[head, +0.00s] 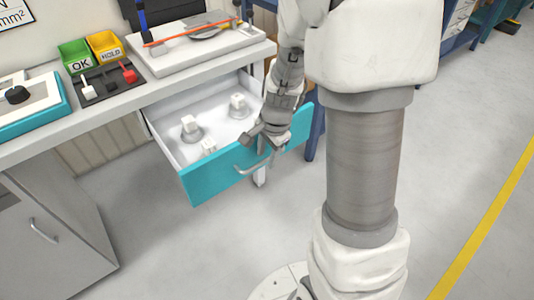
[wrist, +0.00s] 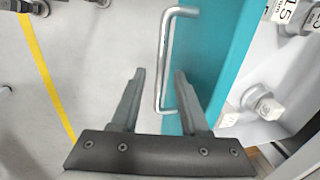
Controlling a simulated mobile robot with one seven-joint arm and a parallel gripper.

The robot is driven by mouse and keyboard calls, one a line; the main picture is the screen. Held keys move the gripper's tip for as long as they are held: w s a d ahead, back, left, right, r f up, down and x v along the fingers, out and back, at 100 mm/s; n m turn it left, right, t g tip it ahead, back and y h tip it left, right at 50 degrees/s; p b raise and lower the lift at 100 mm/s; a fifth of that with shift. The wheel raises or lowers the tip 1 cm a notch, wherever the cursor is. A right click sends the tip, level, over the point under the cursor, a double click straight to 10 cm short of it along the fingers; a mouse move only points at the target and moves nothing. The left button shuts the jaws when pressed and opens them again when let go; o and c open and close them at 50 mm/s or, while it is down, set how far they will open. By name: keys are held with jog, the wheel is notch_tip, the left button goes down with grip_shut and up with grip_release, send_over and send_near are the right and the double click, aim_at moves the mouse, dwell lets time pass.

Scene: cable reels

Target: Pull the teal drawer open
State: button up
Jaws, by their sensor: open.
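The teal drawer (head: 206,182) stands well out from under the white bench in the head view, with its white inside and several white pieces showing. Its teal front fills the middle right of the wrist view (wrist: 221,50). A silver bar handle (head: 254,165) is on that front; it also shows in the wrist view (wrist: 164,60). My gripper (wrist: 160,78) is open, with one finger on each side of the handle's lower end in the picture. The fingers look apart from the bar; contact cannot be told. In the head view my gripper (head: 266,143) is at the drawer front, partly hiding it.
On the bench are a green bin (head: 75,56), a yellow bin (head: 105,46), a dark switch panel (head: 107,84) and a white tray (head: 170,62). A grey cabinet (head: 50,225) stands below left. Open floor lies in front of the drawer.

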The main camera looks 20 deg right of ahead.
jog(key=s+r+p, duration=0.1)
jog(key=r+p, duration=0.2)
jog(key=r, duration=0.5)
jog(key=s+d+r+p, duration=0.1)
jog(key=s+r+p, duration=0.1)
jog(key=r, duration=0.7)
jog(key=shift+s+p, duration=0.15)
jog(key=shift+p, duration=0.5)
jog(key=s+a+r+n+t+p, duration=0.1)
jog(key=s+a+r+n+p, duration=0.1)
jog(key=s+r+n+p, duration=0.4)
jog(key=s+a+r+n+t+p, duration=0.2)
jog(key=s+r+n+p, duration=0.4)
jog(key=r, duration=0.9)
jog(key=shift+s+a+r+n+t+h, duration=0.35)
jog(key=shift+s+a+n, duration=0.2)
jog(key=shift+n, duration=0.65)
jog(key=shift+r, duration=0.1)
